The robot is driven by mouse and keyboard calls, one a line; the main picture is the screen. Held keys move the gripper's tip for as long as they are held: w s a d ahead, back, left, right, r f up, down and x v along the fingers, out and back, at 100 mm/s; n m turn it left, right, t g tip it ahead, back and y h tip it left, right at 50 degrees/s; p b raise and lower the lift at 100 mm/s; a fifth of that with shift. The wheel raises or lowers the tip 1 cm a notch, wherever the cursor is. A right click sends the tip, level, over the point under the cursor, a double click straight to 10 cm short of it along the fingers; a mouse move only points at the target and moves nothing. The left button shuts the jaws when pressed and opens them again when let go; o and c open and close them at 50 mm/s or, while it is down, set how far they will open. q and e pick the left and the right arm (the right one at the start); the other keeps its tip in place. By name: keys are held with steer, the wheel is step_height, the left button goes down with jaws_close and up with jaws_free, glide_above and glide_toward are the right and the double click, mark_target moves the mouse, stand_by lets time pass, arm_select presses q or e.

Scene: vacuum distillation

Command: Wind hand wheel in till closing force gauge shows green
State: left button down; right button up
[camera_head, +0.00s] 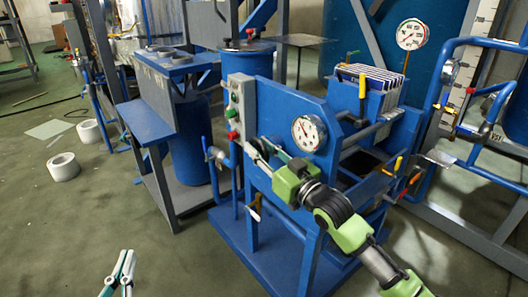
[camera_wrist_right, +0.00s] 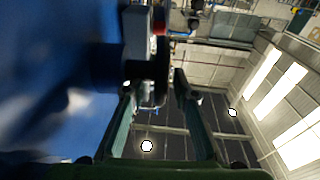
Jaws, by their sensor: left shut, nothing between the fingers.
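A blue press frame (camera_head: 285,105) carries a white round gauge (camera_head: 309,132) on its front; its red needle shows, but I cannot read a green zone. A dark hand wheel (camera_head: 257,150) sits left of this gauge, partly hidden by my right gripper (camera_head: 266,147). In the right wrist view, a dark round edge, seemingly the wheel (camera_wrist_right: 161,72), stands near the tips of my right gripper (camera_wrist_right: 158,85). Its fingers are spread apart; I cannot tell whether they touch the wheel. My left gripper (camera_head: 122,270) is shut and empty, low over the floor, far from the wheel.
A grey control box (camera_head: 241,103) with red and green buttons is close left of the wheel. A second gauge (camera_head: 411,34) stands above white plates (camera_head: 372,75). Yellow and red handled valves and blue pipes crowd the right. White rolls (camera_head: 62,166) lie on the open floor at left.

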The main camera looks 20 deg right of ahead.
steer(key=v, duration=1.2)
stand_by(0.4)
